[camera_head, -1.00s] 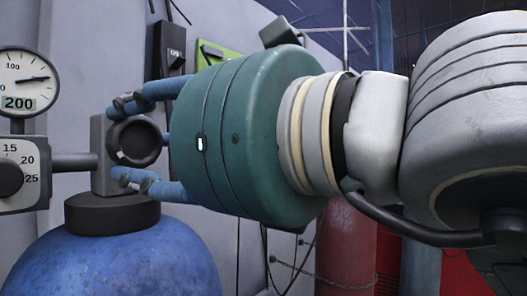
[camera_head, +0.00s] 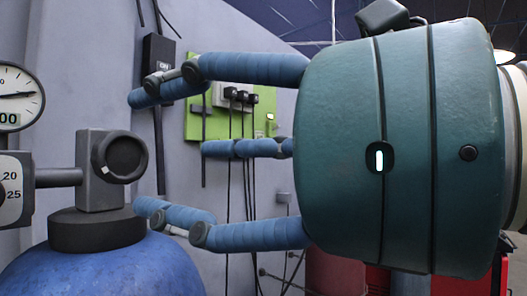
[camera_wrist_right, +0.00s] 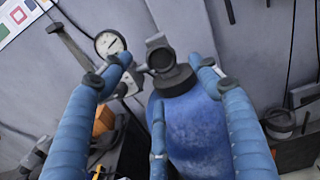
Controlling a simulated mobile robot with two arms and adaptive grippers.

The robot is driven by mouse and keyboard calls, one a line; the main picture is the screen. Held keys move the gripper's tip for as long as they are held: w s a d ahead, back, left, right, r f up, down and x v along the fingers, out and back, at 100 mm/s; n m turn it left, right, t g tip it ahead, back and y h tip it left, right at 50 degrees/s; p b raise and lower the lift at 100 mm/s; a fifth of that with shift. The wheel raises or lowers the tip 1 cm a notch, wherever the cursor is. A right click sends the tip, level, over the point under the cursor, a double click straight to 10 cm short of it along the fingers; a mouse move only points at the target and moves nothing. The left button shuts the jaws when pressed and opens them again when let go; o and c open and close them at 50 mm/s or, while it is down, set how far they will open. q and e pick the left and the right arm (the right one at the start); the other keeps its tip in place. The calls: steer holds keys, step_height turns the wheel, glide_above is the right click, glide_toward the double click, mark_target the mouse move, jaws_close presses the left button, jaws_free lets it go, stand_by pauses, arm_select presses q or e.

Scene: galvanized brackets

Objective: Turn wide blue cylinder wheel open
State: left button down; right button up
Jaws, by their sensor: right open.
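The wide blue cylinder (camera_head: 110,268) stands at the lower left of the head view, with a black collar and a grey valve block on top. The round dark valve wheel (camera_head: 124,157) is on the block's right side, with a small white mark on its left rim. My right gripper (camera_head: 142,150), with a teal body and blue fingers, is open and empty. Its fingertips are to the right of the wheel, spread above and below its height, not closed on it. In the right wrist view the wheel (camera_wrist_right: 160,57) shows between the outer fingers, beyond the tips. My left gripper is out of view.
A pressure gauge (camera_head: 17,96) and a grey regulator box with a scale (camera_head: 12,190) are left of the valve. A black switch box (camera_head: 160,68) and a green panel with cables (camera_head: 198,122) are on the wall behind. A red object (camera_head: 333,272) stands at lower right.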

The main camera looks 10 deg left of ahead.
steer(key=shift+v, duration=1.8)
